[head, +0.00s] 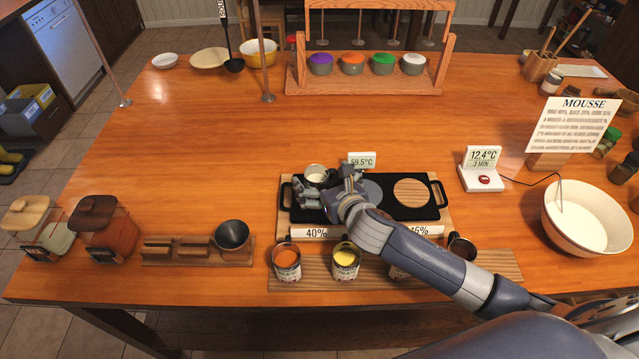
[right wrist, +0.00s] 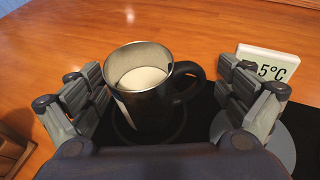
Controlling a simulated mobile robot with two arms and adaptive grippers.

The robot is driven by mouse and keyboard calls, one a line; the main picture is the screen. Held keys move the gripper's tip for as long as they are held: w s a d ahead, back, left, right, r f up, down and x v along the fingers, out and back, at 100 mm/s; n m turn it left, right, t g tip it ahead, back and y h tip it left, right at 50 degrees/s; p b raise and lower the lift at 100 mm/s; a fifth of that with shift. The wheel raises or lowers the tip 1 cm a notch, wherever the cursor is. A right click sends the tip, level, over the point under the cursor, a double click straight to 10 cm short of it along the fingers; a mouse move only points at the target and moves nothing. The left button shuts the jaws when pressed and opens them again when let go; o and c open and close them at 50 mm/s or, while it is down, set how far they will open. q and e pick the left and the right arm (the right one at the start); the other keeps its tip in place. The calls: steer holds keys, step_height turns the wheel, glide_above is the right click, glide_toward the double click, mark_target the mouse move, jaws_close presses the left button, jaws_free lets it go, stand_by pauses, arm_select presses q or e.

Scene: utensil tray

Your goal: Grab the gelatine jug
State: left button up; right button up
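A small dark jug (head: 316,177) with pale liquid in it and a black handle stands upright on the left part of the black hob; I take it to be the gelatine jug, though no label is readable. It also shows in the right wrist view (right wrist: 140,100), its handle pointing right. My right gripper (head: 323,187) is low beside the jug. In the right wrist view my right gripper (right wrist: 160,98) is open, with fingers on both sides of the jug and visible gaps. My left gripper is not in view.
The hob tray (head: 446,213) has a round wooden disc on its right and a 59.5°C display (head: 362,160) behind. Several cans, including an orange one (head: 287,262) and a yellow one (head: 345,262), stand in front. A dark cup (head: 232,237) sits left; a cream bowl (head: 585,217) right.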

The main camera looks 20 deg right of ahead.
steer(key=c, duration=1.3)
steer(key=shift+o, duration=0.2)
